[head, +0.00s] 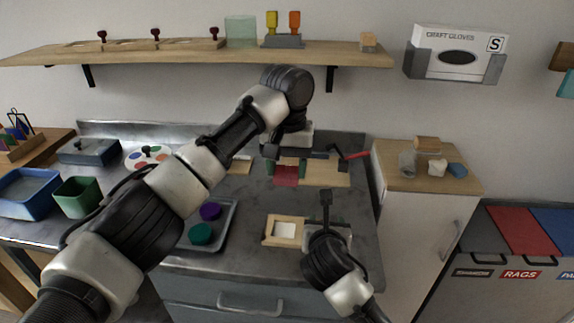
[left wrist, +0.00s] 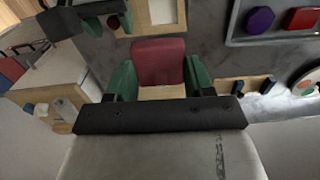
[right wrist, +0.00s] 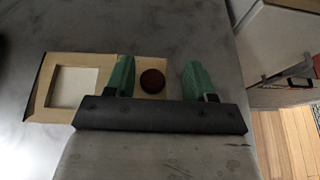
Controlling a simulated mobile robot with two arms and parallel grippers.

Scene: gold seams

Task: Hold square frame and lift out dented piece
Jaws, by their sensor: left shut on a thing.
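My left gripper (head: 286,166) is shut on a red block (head: 286,178). In the left wrist view the red block (left wrist: 158,62) sits between its green fingers. A wooden board with a square frame (head: 267,232) around a pale square lies on the worktop. In the right wrist view this square frame (right wrist: 40,95) is at the left. My right gripper (right wrist: 158,78) is open over the board's right part. A dark red round thing (right wrist: 152,81) shows between its fingers, apart from both. I cannot tell which piece is dented.
A grey tray (head: 232,215) with purple and teal pieces stands left of the frame. A wooden board (head: 325,172) lies behind, with a red-tipped tool (head: 355,155) by it. A green bin (head: 77,196) and blue bin (head: 28,192) stand at left. A cabinet (head: 400,170) stands at right.

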